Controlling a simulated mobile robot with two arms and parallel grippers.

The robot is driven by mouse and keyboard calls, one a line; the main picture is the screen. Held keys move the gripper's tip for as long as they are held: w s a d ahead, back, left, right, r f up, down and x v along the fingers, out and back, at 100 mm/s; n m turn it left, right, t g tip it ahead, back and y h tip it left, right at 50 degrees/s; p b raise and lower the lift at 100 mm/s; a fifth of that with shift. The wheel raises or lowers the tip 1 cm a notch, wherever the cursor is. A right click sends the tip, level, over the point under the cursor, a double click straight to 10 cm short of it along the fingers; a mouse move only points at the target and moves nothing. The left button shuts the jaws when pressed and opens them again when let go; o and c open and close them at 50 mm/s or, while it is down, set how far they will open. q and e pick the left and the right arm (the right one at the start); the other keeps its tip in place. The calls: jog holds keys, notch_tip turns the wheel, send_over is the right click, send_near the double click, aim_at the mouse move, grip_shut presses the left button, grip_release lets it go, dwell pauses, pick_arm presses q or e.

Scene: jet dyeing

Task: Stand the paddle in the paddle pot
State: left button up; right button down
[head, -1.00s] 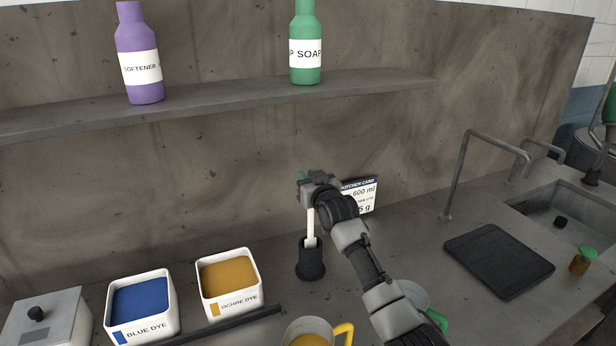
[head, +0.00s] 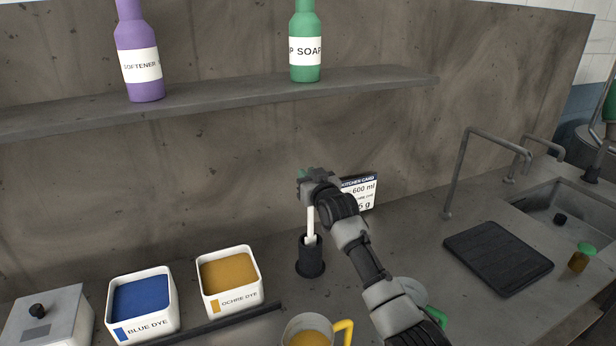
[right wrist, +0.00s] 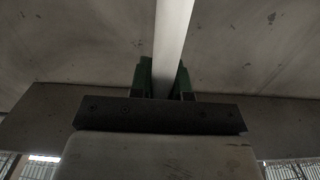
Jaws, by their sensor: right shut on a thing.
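The white paddle (head: 310,224) hangs down from my right gripper (head: 308,176), nearly upright. Its lower end is at the mouth of the black paddle pot (head: 310,262), and the pot's rim hides the tip, so how deep it sits cannot be told. My right gripper is shut on the paddle above the pot. In the right wrist view the pale shaft (right wrist: 172,45) runs between the green fingers (right wrist: 162,78). My left gripper is not in view.
A kitchen card (head: 362,192) stands right behind my right wrist. Blue dye (head: 142,303) and ochre dye (head: 229,280) tubs stand left of the pot. A yellow-handled jug (head: 308,328) is in front. A dark mat (head: 497,258) lies right, beside the sink.

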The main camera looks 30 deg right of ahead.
jog(key=shift+f, duration=0.1)
jog(key=shift+f+b, duration=0.8)
jog(key=shift+f, duration=0.65)
jog(key=c, duration=1)
grip_release()
